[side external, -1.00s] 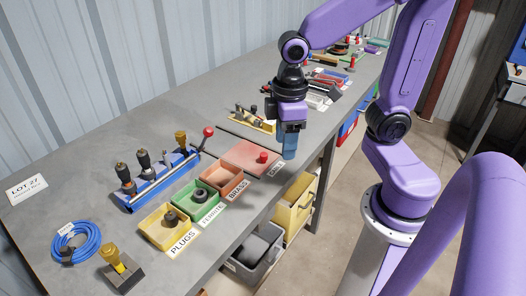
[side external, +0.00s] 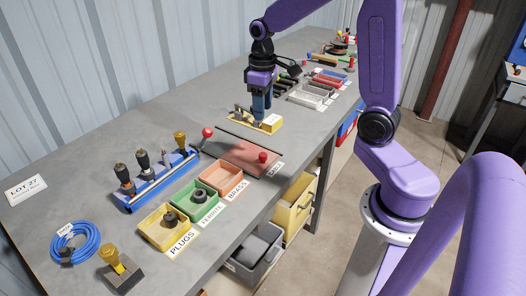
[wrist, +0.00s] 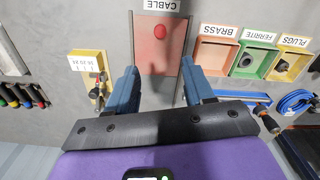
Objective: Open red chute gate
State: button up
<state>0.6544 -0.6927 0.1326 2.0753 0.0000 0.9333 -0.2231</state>
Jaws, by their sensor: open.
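The red chute gate (side external: 243,152) is a flat reddish panel in the bench top, beside the CABLE label (side external: 275,170). A round red knob (side external: 263,157) stands on it near the bench's front edge. In the wrist view the gate (wrist: 150,55) lies ahead between my fingers, with its knob (wrist: 159,31) near the far end. My gripper (side external: 261,112) is open and empty, over the bench behind the gate and apart from the knob. In the wrist view both blue fingers of my gripper (wrist: 158,82) show apart. The gate looks closed, lying flat.
BRASS (side external: 219,186), FERRITE (side external: 199,200) and PLUGS (side external: 150,228) bins stand left of the gate. A blue tool rack (side external: 136,203) has a red-knobbed rod (side external: 208,132) nearby. Grey trays lie farther back.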

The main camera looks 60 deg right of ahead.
aim_at(263, 154)
notch_tip(263, 154, down, 16)
dwell(0.6)
grip_shut()
